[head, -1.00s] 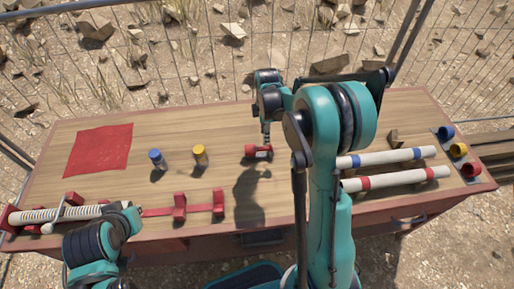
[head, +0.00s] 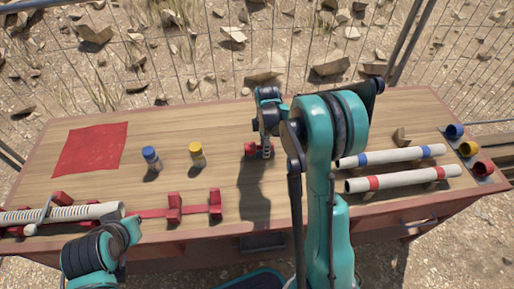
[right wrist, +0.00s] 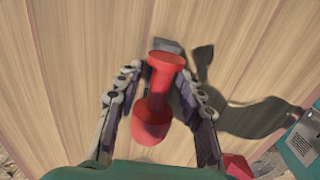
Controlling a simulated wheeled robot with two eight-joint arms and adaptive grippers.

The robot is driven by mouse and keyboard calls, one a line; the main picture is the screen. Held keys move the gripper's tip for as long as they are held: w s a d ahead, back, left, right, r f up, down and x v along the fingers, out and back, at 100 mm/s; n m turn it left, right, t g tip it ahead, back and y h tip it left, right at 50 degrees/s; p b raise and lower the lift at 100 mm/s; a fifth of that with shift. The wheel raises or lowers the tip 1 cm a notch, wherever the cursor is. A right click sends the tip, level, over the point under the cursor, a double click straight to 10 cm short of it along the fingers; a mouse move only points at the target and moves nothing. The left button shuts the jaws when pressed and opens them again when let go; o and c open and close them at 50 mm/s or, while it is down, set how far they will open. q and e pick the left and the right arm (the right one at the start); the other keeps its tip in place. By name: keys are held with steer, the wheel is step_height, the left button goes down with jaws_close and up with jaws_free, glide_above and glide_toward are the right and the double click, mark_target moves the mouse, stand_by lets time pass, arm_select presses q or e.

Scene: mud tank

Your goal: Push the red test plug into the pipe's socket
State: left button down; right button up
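The red test plug (head: 250,149) lies on the table near its middle, a waisted red piece with a wider end at each side. My right gripper (head: 266,152) is down at it. In the right wrist view the plug (right wrist: 158,95) lies between the two fingers (right wrist: 159,72), which stand apart on either side; a gap shows on the left. Two white pipes lie at the right, one with red bands (head: 405,178) and one with blue bands (head: 390,156). A ribbed white pipe (head: 60,214) rests in red holders at the left. My left arm is at the lower left; its gripper cannot be made out.
A blue plug (head: 151,157) and a yellow plug (head: 197,154) stand left of centre. A red mat (head: 90,149) lies at the back left. Blue, yellow and red cups (head: 468,149) line the right edge. Red holders (head: 175,208) stand along the front left.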

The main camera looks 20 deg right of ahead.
jaws_close()
steer(key=shift+r+p, duration=2.75)
steer(key=shift+r, duration=1.35)
steer(key=shift+f, duration=0.1)
